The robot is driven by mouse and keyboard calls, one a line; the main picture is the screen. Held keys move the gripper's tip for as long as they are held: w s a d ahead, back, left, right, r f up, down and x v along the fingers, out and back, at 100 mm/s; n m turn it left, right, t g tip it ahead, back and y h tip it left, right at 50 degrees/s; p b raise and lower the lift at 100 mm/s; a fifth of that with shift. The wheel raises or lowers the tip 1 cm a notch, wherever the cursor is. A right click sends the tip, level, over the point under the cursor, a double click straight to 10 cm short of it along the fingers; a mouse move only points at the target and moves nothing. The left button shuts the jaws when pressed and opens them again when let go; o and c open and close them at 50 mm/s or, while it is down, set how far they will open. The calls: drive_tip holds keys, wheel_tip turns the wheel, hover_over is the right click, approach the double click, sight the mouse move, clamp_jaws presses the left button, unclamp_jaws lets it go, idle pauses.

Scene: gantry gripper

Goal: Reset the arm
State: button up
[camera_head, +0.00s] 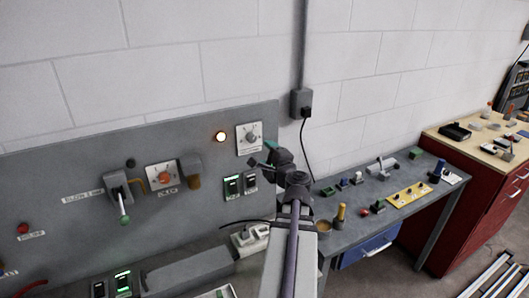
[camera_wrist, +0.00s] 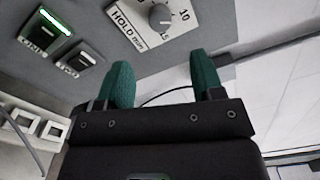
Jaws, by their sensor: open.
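My gripper (camera_wrist: 163,85) has two green fingers, spread apart with nothing between them in the wrist view. In the head view my gripper (camera_head: 268,156) is at the end of my arm, in front of the grey wall panel (camera_head: 75,175). It is just below the hold dial (camera_head: 250,137) and near two rocker switches, one lit green (camera_head: 232,186) and one dark (camera_head: 251,181). The wrist view also shows the hold dial, the lit switch and the dark switch beyond the fingers. Whether the fingers touch the panel cannot be told.
A lever with a green tip (camera_head: 124,219) and an orange knob (camera_head: 165,178) stick out at the left. At the right, a grey workbench (camera_head: 345,222) holds several small parts; a red cabinet (camera_head: 455,215) stands beyond it.

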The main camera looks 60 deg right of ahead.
drive_tip(key=w+a+f+n+g+y+b, duration=0.25)
drive_tip(key=a+f+n+g+y, duration=0.35)
drive_tip(key=a+f+n, duration=0.55)
drive_tip(key=w+a+f+n+g+y+b, duration=0.2)
drive_tip(key=w+a+f+n+g+y, duration=0.25)
drive_tip(key=a+f+n, duration=0.7)
drive_tip(key=a+f+n+g+h+b, duration=0.1)
drive_tip(key=a+f+n+g+b, duration=0.2)
drive_tip(key=a, duration=2.1)
drive_tip(key=shift+w+a+n+g+h+b, duration=0.3)
drive_tip(key=shift+n+g+b, duration=0.5)
drive_tip(key=shift+g, duration=0.35)
